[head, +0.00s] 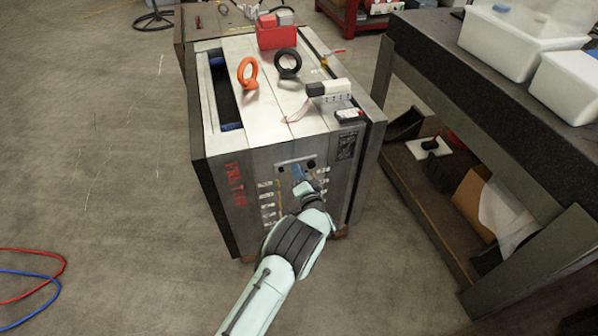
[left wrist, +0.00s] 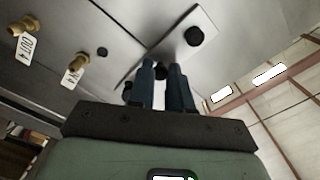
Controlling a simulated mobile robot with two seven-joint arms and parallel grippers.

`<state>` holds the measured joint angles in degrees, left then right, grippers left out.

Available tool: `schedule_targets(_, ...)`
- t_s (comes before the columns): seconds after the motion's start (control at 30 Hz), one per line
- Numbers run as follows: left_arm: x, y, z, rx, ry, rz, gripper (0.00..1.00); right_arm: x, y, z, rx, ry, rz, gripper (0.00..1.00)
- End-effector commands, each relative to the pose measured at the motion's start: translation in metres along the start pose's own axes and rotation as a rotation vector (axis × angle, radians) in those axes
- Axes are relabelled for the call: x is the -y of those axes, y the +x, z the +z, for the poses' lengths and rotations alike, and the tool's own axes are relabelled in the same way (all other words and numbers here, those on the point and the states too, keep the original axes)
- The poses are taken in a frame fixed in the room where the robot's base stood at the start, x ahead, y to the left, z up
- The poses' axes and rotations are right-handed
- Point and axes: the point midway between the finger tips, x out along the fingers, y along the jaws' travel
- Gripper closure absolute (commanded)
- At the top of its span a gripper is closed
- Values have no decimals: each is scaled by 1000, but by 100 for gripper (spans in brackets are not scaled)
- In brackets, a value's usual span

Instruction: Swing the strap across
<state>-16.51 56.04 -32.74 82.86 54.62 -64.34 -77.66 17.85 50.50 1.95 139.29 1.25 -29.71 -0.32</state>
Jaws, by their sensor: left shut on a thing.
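The strap (head: 296,162), a light grey metal plate with dark round bolt heads, lies against the front face of the mould base (head: 212,172), near its upper edge. My left gripper (head: 302,181) is at the strap, shut on it, and partly hides it in the head view. In the left wrist view the strap (left wrist: 207,24) runs at a slant behind the two dark blue fingers (left wrist: 161,72). A dark round head shows at its upper right end. Its other end is partly hidden by the fingers. My right gripper is not in view.
Brass fittings (left wrist: 78,63) with white tags stick out beside the strap. An orange ring (head: 247,73), a black ring (head: 288,64) and a red box (head: 277,36) stand on the mould base. A dark workbench (head: 470,75) stands close on the right. The left floor is mostly clear.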

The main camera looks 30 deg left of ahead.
Motion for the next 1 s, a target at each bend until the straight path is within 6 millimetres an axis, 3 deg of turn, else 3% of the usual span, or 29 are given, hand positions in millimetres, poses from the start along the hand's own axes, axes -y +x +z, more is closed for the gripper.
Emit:
schedule_targets(0.4, -3, -1, 3, 5, 11, 6, 100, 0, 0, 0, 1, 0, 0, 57)
schedule_targets(0.43, -3, -1, 3, 5, 11, 7, 75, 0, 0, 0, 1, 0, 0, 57)
schedule_targets(0.5, -3, -1, 2, 4, 10, 6, 56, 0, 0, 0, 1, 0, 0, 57)
schedule_targets(0.83, -1, -3, 1, 2, 8, 3, 56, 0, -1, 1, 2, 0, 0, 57)
schedule_targets(1.0, -1, -23, 0, 1, 8, 5, 56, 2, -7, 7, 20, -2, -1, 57)
